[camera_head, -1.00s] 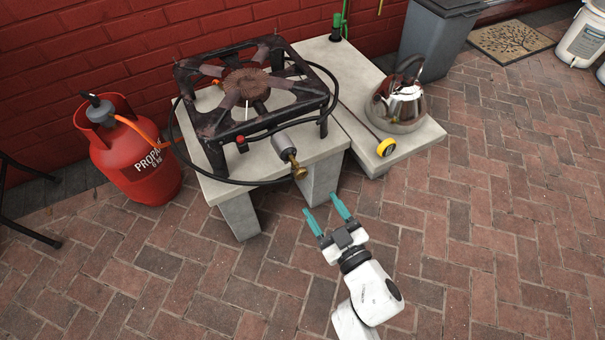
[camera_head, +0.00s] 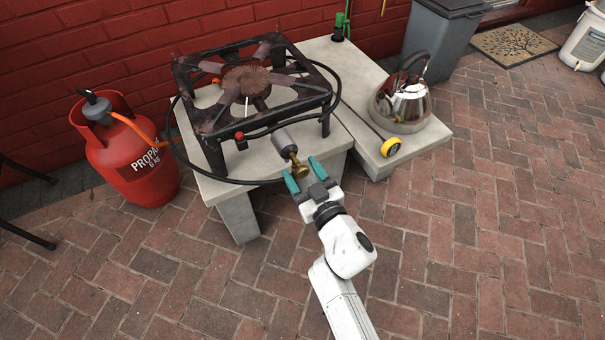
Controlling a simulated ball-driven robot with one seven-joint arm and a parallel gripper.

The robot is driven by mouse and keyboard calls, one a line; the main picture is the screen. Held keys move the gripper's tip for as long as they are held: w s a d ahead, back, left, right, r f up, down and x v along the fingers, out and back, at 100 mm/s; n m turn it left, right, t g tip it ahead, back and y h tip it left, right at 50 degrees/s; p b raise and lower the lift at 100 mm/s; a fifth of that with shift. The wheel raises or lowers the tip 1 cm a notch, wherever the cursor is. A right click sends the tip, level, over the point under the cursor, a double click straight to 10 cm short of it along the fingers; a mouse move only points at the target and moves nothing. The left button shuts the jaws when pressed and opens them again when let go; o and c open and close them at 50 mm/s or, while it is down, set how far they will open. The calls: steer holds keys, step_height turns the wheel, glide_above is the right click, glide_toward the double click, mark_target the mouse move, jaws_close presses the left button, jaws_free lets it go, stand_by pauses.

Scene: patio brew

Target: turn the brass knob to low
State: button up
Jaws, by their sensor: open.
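The brass knob (camera_head: 300,171) sticks out on a grey cylindrical valve (camera_head: 285,143) at the front of the black burner stand (camera_head: 213,151). My gripper (camera_head: 304,171) has teal fingertips. It is open, with one finger to the left of the knob and one to the right. In this view the knob lies between the fingertips. I cannot tell whether either finger touches it. The knob's setting and any markings are too small to read.
The burner stands on a concrete slab (camera_head: 219,189). A black hose loops around it. A red propane cylinder (camera_head: 131,160) stands left. A steel kettle (camera_head: 402,103) and a yellow round thing (camera_head: 390,147) are on the right slab. Open brick paving (camera_head: 480,230) lies at the right front.

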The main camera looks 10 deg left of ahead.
steer(key=shift+f, duration=0.1)
steer(key=c, duration=1)
